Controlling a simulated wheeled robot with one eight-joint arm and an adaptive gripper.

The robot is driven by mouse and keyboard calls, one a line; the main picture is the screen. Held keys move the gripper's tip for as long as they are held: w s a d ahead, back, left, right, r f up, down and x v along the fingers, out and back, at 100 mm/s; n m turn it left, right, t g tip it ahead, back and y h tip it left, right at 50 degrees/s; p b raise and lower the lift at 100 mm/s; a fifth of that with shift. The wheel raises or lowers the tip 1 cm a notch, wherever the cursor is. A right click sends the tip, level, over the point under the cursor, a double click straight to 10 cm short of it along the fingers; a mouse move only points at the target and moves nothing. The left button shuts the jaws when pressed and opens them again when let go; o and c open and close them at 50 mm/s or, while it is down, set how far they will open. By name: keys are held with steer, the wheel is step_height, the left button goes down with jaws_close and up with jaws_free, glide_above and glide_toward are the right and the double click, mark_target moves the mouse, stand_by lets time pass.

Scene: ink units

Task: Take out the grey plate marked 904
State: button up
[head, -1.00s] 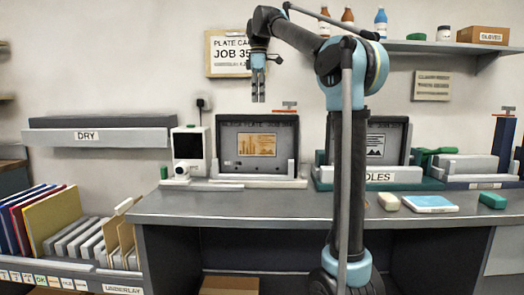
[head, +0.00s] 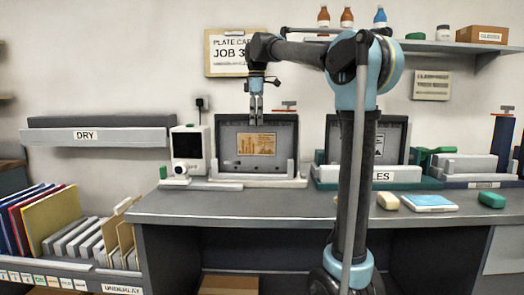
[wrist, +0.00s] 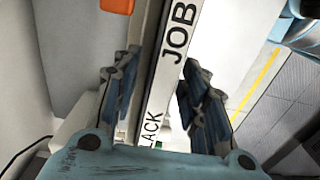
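My gripper (head: 256,121) points down at the top edge of a dark grey framed plate (head: 228,150) with an orange picture. That plate stands upright in a white cradle (head: 225,182) on the bench. In the wrist view my gripper (wrist: 160,100) is open, its two blue fingers on either side of the plate's pale top edge (wrist: 172,75), with gaps between. The edge lettering partly reads "LACK" and "JOB". A second dark plate (head: 394,135) stands in the right-hand unit, partly behind my arm. I cannot read 904 on anything.
A white boxy device (head: 189,145) stands left of the cradle. An orange-topped fixture (head: 284,103) is behind the plate. A shelf labelled DRY (head: 45,138) is at the left. Coloured folders (head: 52,215) stand at lower left. The bench front (head: 230,207) is clear.

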jaws_close()
steer(key=shift+r, duration=5.5)
